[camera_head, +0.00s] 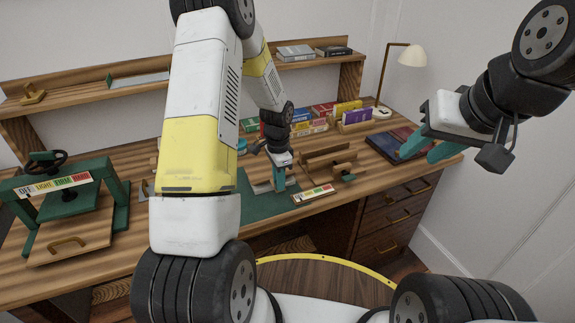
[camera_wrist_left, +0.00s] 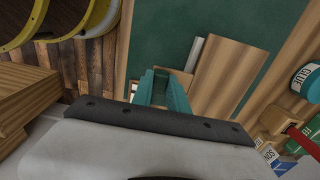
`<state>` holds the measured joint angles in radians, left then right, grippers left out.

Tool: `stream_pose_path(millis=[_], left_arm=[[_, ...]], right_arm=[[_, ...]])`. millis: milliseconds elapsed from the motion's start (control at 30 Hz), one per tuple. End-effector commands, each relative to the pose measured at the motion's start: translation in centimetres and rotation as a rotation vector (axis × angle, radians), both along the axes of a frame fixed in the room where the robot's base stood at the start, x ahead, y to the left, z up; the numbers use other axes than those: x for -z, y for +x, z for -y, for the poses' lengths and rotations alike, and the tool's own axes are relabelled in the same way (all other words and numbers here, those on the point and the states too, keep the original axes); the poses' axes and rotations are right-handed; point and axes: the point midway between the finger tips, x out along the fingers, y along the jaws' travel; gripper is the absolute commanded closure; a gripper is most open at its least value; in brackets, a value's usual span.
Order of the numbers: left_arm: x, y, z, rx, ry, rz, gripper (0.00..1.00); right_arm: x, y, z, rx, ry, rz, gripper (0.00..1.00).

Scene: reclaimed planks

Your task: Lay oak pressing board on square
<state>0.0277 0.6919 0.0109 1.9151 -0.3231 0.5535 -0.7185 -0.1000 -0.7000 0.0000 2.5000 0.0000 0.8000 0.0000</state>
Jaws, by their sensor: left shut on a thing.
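My left gripper (camera_head: 278,180) reaches down over the green mat (camera_head: 243,203) on the desk. In the left wrist view, its teal fingers (camera_wrist_left: 161,88) are close together, with a small piece of wood at their tips. A flat oak pressing board (camera_wrist_left: 232,75) shows beside the tips over the green mat (camera_wrist_left: 160,35), with a pale strip (camera_wrist_left: 195,53) along it. The fingers hide where they meet the wood, and I cannot tell whether the board touches the mat. The square is not clearly made out. My right gripper (camera_head: 430,146) is open and empty, raised at the right.
A green press (camera_head: 108,185) with a handled wooden board (camera_head: 70,243) stands at the left. A glue jar (camera_wrist_left: 306,80) is near the board.

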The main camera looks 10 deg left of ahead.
Motion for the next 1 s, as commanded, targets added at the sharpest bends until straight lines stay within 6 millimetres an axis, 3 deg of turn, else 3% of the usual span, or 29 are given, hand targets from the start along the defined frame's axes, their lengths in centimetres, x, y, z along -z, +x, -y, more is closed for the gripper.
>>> stream_pose_path(millis=[1000], left_arm=[[1.1, 0.0, 0.0, 0.0, 0.0, 0.001, 1.0]], right_arm=[[0.0, 0.0, 0.0, 0.0, 0.0, 0.0, 0.64]])
